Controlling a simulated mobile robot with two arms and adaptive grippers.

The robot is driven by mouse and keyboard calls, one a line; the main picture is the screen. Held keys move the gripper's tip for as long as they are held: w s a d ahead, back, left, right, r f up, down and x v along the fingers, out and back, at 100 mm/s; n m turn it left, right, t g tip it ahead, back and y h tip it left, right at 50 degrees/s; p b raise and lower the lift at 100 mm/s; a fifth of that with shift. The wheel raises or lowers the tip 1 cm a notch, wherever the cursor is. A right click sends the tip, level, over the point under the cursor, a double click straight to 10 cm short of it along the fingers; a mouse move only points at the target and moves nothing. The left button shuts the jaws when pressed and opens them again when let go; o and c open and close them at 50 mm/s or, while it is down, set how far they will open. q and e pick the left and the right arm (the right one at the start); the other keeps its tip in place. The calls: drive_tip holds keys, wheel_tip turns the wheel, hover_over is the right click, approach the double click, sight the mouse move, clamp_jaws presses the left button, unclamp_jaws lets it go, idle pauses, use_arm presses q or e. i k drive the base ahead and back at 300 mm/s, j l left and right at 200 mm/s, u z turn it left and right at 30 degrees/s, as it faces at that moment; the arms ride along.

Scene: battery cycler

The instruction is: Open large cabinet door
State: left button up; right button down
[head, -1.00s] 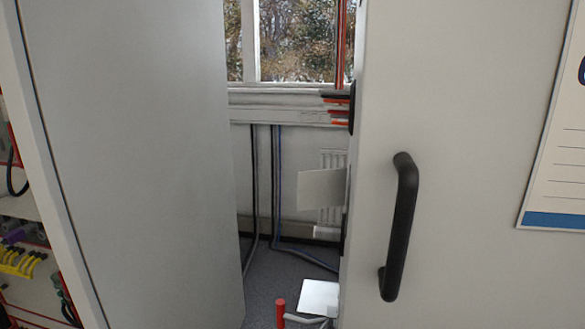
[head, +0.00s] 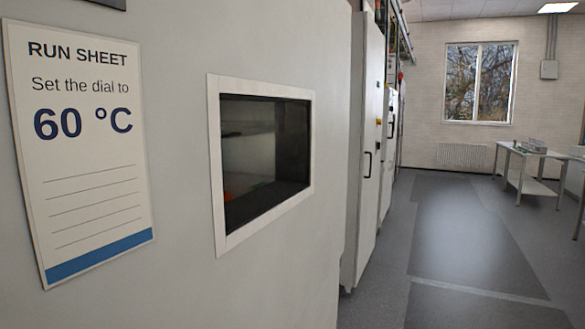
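A large light grey cabinet door (head: 180,200) fills the left and middle of the head view, very close to me. It carries a paper run sheet reading 60 °C (head: 85,200) and a white-framed dark window (head: 265,150). The black handle seen on this door earlier is outside the view. I cannot tell from this frame how far the door is open. Neither of my grippers is in view.
Beyond the door's right edge stands another tall cabinet (head: 368,110) with a black handle (head: 367,163). Open grey floor (head: 450,235) lies to the right. A table (head: 540,155) with small items stands at the far right, near a wall window (head: 480,82).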

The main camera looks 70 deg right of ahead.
sight(257, 258)
drive_tip(key=j+z, duration=0.15)
drive_tip(key=z, duration=2.05)
drive_tip(key=l, duration=0.05)
